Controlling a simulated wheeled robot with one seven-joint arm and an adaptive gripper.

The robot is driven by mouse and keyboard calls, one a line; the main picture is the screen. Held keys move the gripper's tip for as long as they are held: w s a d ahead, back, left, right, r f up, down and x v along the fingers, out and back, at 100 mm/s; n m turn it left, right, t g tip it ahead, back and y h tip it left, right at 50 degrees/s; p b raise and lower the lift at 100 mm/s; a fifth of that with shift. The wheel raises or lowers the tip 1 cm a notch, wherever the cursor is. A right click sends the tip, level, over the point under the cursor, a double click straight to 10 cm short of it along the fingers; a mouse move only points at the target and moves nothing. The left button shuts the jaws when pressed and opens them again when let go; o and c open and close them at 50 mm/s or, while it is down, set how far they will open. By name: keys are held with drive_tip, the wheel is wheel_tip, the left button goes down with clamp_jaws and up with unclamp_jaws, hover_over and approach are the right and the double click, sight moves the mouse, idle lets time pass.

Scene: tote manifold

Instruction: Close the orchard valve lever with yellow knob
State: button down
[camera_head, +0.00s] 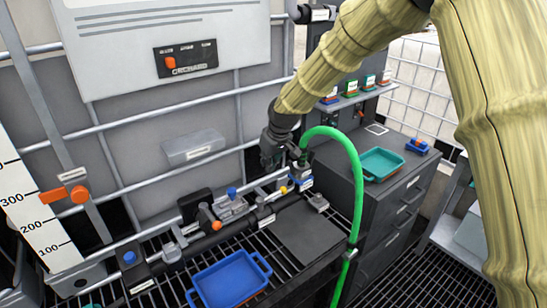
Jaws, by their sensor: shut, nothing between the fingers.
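The yellow knob (284,190) is small and sits on the black pipe manifold, just left of the green hose's lower fitting. Its lever is too small to make out clearly, so I cannot tell its angle. My gripper (269,164) is dark, points down and is shut and empty. In the picture it is just above and left of the yellow knob, apart from it.
The green hose (356,185) arches right of my gripper. Other knobs on the manifold are blue (232,193) and orange (216,226). A blue tray (208,273) lies on the grating in front. A teal tray (381,163) sits on the grey cabinet. Tote bars run behind.

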sight(272, 196)
wheel_tip(272, 196, down, 8)
drive_tip(key=d+p, duration=0.1)
drive_tip(key=p, duration=0.2)
drive_tip(key=shift+p, duration=0.4)
drive_tip(key=shift+d, duration=0.15)
